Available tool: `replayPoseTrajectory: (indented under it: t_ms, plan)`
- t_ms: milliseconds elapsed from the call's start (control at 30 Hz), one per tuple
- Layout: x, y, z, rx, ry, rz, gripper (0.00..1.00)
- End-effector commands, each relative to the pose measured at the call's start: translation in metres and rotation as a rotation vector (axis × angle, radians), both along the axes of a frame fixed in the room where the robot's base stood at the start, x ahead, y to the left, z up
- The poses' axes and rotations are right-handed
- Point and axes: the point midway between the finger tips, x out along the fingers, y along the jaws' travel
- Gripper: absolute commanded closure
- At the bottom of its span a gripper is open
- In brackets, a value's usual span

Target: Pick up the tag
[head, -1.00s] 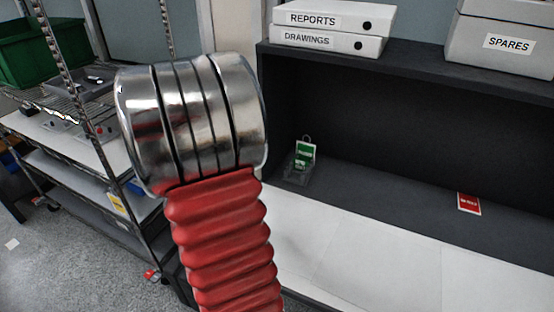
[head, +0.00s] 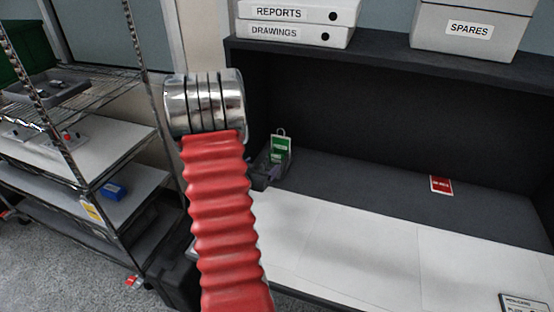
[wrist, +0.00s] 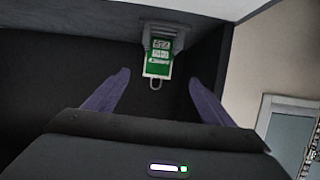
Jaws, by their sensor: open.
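A green and white tag (head: 280,148) with a loop on top stands at the left end of the dark bench recess. In the wrist view the tag (wrist: 158,60) appears inverted, loop downward, in front of a grey holder (wrist: 163,34). My gripper (wrist: 160,77) is open. Its two purple fingers lie left and right of the tag in that view, with nothing held between them. I cannot tell the exact gap between fingers and tag.
A red card (head: 441,184) lies on the dark strip to the right. The white bench top (head: 350,245) is mostly clear. An overhead shelf (head: 380,58) carries binders (head: 295,22) and a SPARES box (head: 470,30). A wire rack (head: 80,150) stands at left.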

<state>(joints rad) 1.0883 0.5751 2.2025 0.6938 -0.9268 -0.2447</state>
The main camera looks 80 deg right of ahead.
Motion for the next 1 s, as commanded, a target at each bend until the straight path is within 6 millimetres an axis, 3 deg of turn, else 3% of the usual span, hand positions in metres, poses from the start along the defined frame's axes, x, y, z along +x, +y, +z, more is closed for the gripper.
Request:
replayPoseTrajectory:
  t_ms: [167, 633, 1000]
  plan:
    - [-0.001, -0.010, -0.004, 0.001, 0.000, -0.001, 0.23]
    - [-0.007, -0.072, -0.027, 0.001, 0.000, -0.001, 0.23]
    - [-0.008, -0.080, -0.030, 0.001, 0.000, 0.000, 0.23]
